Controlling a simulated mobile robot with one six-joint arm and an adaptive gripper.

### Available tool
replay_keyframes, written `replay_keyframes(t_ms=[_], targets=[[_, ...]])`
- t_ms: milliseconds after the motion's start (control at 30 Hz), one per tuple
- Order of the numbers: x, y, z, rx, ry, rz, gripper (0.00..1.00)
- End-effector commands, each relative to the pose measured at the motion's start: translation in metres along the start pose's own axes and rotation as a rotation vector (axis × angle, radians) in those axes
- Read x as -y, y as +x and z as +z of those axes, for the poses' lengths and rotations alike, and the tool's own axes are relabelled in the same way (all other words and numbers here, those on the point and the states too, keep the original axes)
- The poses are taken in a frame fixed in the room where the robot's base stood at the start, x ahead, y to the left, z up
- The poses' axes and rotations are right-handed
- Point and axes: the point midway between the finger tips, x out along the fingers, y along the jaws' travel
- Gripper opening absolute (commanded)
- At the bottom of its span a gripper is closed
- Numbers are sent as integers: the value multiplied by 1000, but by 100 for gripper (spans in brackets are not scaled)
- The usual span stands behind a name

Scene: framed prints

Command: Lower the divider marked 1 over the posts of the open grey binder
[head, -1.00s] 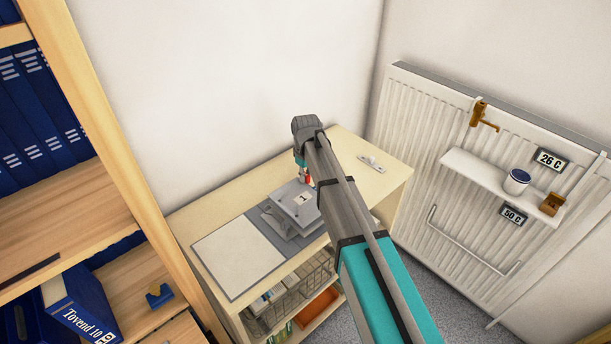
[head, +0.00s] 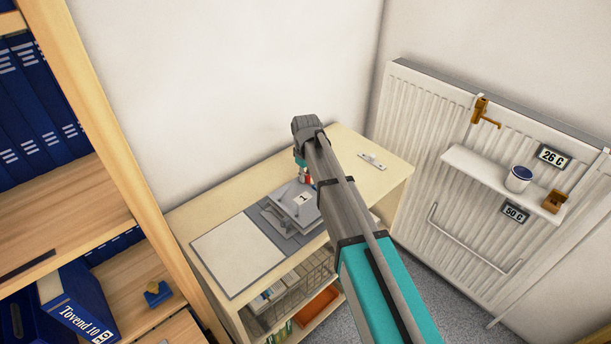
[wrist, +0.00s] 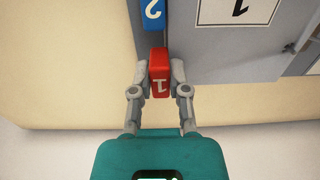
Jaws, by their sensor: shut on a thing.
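The open grey binder (head: 238,255) lies on top of the low cabinet in the head view, its white-lined left cover flat. The grey divider (head: 292,210) with a white label 1 is over the binder's right part. My gripper (head: 303,178) is at the divider's far edge. In the wrist view my gripper (wrist: 160,75) is shut on the divider's red tab (wrist: 160,64), marked 1. A blue tab (wrist: 152,14) marked 2 shows just beyond it. The label 1 (wrist: 237,10) is at the upper right. The posts are hidden, and I cannot tell the divider's height above them.
A small light fitting (head: 372,160) lies on the cabinet top (head: 350,143) to the right. A tall wooden shelf with blue binders (head: 35,130) stands at the left. A radiator (head: 440,140) with a small shelf stands at the right. The wall is close behind the cabinet.

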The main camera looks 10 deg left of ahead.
Motion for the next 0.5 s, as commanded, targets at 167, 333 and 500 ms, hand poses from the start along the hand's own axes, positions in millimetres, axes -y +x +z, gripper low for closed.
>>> replay_keyframes(t_ms=[167, 333, 500], targets=[[0, 3, 0, 0, 0, 0, 0], [0, 5, 0, 0, 0, 0, 0], [0, 7, 0, 0, 0, 0, 0]])
